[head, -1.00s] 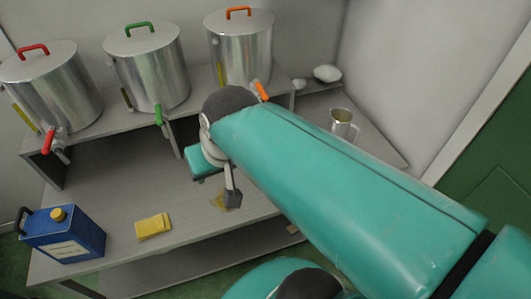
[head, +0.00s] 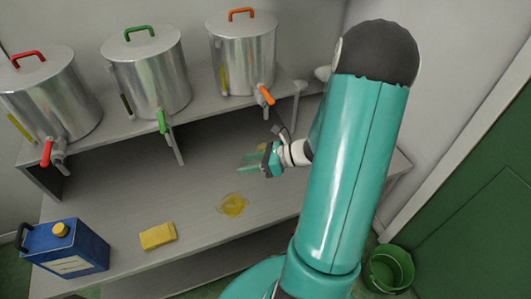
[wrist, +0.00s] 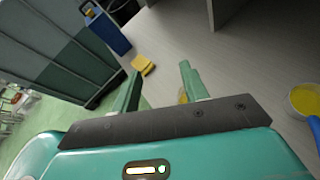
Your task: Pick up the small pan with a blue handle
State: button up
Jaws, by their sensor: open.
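The small pan (wrist: 304,100) shows at the right edge of the wrist view, with yellow contents and a blue handle (wrist: 314,125) partly cut off by the frame. In the head view I cannot make the pan out clearly; a small yellow patch shows just behind my gripper (head: 246,163). In the wrist view my gripper (wrist: 160,76) is open and empty, its two green fingers apart, pointing away to the left of the pan. It is not touching the pan.
A yellow spill (head: 232,205), a yellow sponge (head: 157,236) and a blue canister (head: 66,248) are on the bench. Steel drums with taps stand on the raised shelf (head: 190,118) behind. A green bucket (head: 389,268) is on the floor at right.

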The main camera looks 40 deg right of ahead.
jog(key=s+d+f+m+t+h, duration=0.2)
jog(key=d+f+m+h, duration=0.2)
jog(key=d+f+m, duration=0.2)
jog(key=s+d+f+m+t+h, duration=0.2)
jog(key=s+d+f+m+h, duration=0.1)
jog(key=d+f+m+h, duration=0.2)
jog(key=s+d+f+m+t+h, duration=0.2)
jog(key=d+f+m, duration=0.4)
jog(key=m, duration=0.6)
jog(key=shift+s+d+f+t+h, duration=0.2)
jog(key=shift+s+d+h, duration=0.15)
jog(key=shift+d+h, duration=0.3)
jog(key=shift+s+d+f+t+h, duration=0.1)
jog(key=shift+s+d+t+h, duration=0.2)
jog(key=shift+d+h, duration=0.35)
jog(key=shift+d+f+m, duration=0.15)
jog(key=shift+f+m, duration=0.1)
jog(key=shift+m, duration=0.15)
jog(key=x, duration=0.7)
jog(key=shift+w+d+f, duration=0.15)
jog(key=shift+w, duration=0.2)
jog(key=x, duration=0.5)
jog(key=shift+w, duration=0.35)
jog(key=shift+c, duration=0.4)
grip_shut()
